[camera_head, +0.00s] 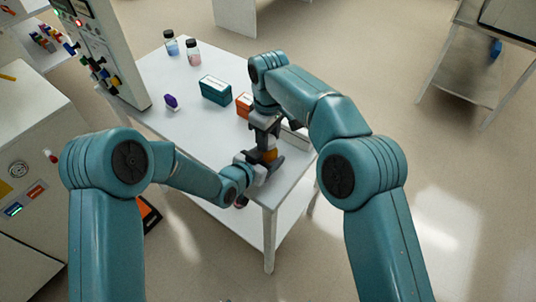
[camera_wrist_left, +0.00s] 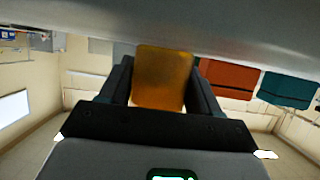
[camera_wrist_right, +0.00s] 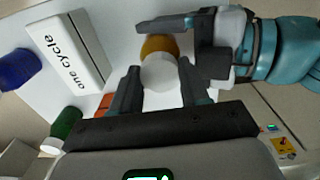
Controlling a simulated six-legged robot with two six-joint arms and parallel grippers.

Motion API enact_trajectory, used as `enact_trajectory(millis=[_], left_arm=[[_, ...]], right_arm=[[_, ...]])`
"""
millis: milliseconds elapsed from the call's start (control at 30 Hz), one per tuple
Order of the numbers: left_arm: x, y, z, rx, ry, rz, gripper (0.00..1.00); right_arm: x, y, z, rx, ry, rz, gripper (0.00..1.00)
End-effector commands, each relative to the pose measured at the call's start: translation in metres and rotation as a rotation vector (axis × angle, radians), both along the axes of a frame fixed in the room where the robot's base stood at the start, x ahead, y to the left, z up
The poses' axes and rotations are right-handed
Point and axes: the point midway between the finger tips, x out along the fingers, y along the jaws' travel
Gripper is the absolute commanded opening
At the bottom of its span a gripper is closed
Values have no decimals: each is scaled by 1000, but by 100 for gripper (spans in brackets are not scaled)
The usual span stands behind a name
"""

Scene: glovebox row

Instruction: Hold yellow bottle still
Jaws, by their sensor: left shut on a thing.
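The yellow bottle (camera_head: 269,155) is amber with a white cap (camera_wrist_right: 160,82). My left gripper (camera_head: 262,165) is shut on its body above the front corner of the white table (camera_head: 180,135). In the left wrist view the amber body (camera_wrist_left: 163,78) sits between the two dark fingers. My right gripper (camera_wrist_right: 162,88) is above the bottle, with its fingers apart on either side of the cap. Contact with the cap is hard to make out. In the head view my right gripper hides the bottle's top.
A teal box (camera_head: 215,89) and an orange box (camera_head: 244,104) stand behind the grippers. A white box marked "one cycle" (camera_wrist_right: 62,50) lies nearby. A purple item (camera_head: 171,102) and blue (camera_head: 171,44) and pink (camera_head: 193,53) bottles stand farther back. A control panel (camera_head: 105,50) rises at left.

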Motion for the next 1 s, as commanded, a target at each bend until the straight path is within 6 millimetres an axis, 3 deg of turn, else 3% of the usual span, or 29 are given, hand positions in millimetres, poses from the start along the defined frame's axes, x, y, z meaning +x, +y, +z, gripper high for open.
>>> enact_trajectory(millis=[167,467,600,633,700,1000], left_arm=[[0,0,0,-1,-1,0,0],[0,0,0,-1,-1,0,0],[0,0,0,0,-1,0,0],[0,0,0,0,-1,0,0],[0,0,0,0,-1,0,0],[0,-1,1,1,-2,-2,0]], right_arm=[[0,0,0,1,1,-11,8],[-1,1,0,0,1,-466,8],[-1,1,0,0,1,-452,8],[-1,1,0,0,1,-452,51],[-1,1,0,0,1,-451,73],[-2,3,0,2,5,-447,74]])
